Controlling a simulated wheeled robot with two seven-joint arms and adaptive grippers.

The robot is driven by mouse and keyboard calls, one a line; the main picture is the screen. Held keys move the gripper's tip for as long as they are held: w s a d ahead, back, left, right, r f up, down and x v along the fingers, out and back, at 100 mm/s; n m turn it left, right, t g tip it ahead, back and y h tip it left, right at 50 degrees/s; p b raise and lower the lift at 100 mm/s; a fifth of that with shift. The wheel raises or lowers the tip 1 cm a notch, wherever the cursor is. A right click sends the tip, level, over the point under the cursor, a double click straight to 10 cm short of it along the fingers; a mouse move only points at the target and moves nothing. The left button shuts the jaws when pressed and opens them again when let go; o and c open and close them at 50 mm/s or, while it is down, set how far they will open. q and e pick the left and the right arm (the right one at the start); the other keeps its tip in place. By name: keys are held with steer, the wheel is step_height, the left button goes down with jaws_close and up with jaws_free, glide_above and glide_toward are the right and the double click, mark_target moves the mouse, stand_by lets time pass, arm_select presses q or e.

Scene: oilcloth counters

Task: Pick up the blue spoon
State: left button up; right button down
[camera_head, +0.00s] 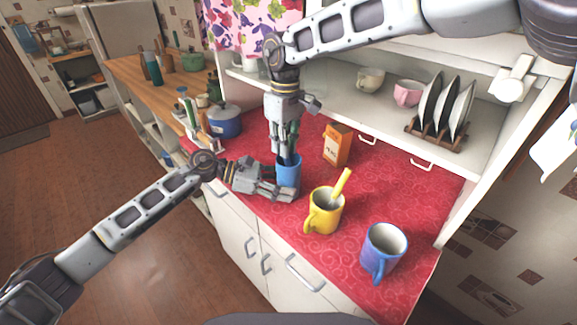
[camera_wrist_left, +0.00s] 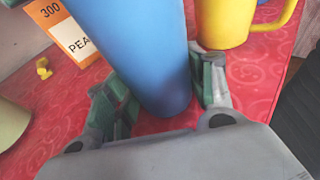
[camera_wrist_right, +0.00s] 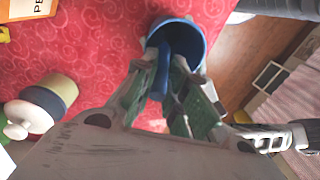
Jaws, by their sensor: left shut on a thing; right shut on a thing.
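The blue cup (camera_head: 289,173) stands on the red counter, also large in the left wrist view (camera_wrist_left: 140,50). My left gripper (camera_head: 283,188) is shut around its lower part. The blue spoon (camera_wrist_right: 160,72) stands in the cup, seen in the right wrist view, where the cup's rim (camera_wrist_right: 203,50) surrounds it. My right gripper (camera_head: 288,153) points down at the cup's mouth, with its fingers (camera_wrist_right: 157,82) shut on the spoon's upper part. The spoon's lower end is hidden inside the cup. In the head view the spoon is mostly hidden by the fingers.
A yellow mug (camera_head: 323,216) with a yellow spoon (camera_head: 342,185) stands right of the cup, and a blue-violet mug (camera_head: 383,248) is nearer the front edge. An orange box (camera_head: 337,145) stands behind. A blue pot (camera_head: 224,124) is at the left. A plate rack (camera_head: 436,132) is on the shelf.

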steer(key=shift+r, duration=0.2)
step_height(320, 180, up, 18)
steer(key=shift+f, duration=0.2)
stand_by(0.7)
arm_select(q)
steer(key=o, duration=0.8)
steer(key=shift+o, duration=0.2)
steer(key=shift+v, duration=6)
